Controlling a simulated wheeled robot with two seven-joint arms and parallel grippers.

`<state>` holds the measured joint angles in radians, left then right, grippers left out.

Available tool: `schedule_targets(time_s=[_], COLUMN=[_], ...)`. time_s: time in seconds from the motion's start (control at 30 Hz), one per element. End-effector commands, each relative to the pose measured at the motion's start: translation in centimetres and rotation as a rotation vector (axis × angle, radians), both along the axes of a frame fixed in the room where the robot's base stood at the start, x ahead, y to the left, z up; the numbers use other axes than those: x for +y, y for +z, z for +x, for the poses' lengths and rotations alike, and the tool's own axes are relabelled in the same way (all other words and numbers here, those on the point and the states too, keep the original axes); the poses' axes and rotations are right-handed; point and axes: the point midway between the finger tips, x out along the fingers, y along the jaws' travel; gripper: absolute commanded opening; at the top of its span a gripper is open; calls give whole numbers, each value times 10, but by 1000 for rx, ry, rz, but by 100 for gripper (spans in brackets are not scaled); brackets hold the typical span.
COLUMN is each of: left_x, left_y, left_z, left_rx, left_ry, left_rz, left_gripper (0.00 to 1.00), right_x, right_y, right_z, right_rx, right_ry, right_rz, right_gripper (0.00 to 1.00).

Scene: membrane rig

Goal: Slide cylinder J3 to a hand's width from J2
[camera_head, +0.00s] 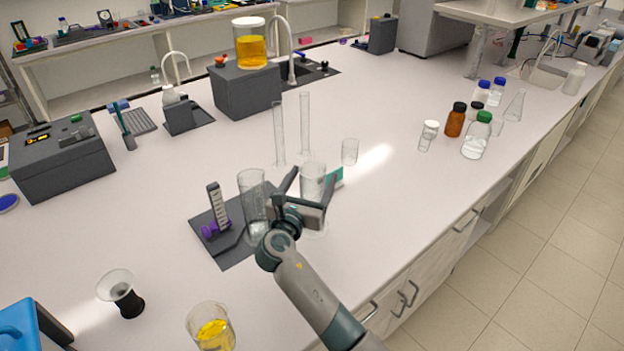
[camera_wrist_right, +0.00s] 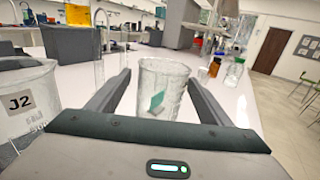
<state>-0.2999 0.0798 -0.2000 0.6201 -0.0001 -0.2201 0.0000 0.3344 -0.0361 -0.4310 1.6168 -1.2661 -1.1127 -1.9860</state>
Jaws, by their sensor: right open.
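A clear glass cylinder, apparently J3 (camera_head: 313,172), stands upright on the white bench in the head view. In the right wrist view this cylinder (camera_wrist_right: 161,88) stands between the finger pads, with no label readable. My right gripper (camera_head: 307,184) is open around it, one finger on each side, and I cannot tell whether either finger touches. Cylinder J2 (camera_wrist_right: 22,100) shows its label at the left of the wrist view. My left gripper is not in view.
A dark plate (camera_head: 232,252) carries an upright scale and a purple knob. A teal piece (camera_head: 336,177) is right of J3. Two tall thin tubes (camera_head: 305,125) and a small beaker (camera_head: 350,151) stand behind. Bench to the right is clear up to several bottles (camera_head: 476,140).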

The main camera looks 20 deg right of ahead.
Motion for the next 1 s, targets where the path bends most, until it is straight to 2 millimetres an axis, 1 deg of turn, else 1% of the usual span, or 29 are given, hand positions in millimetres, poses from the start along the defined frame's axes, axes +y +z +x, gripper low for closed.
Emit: schedule_targets(time_s=[0.27,0.47,0.67,0.8,1.0], left_x=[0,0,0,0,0], left_y=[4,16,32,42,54], left_z=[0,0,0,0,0], left_rx=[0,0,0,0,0], left_ry=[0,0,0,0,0], left_rz=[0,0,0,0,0], left_gripper=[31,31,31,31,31], right_x=[3,16,37,53,77], right_y=[2,3,4,3,2], right_z=[-5,-22,-52,-75,-108], right_rx=[-1,2,2,3,4], right_ry=[0,1,2,0,2], right_rz=[1,1,2,1,2], right_gripper=[73,73,73,73,73])
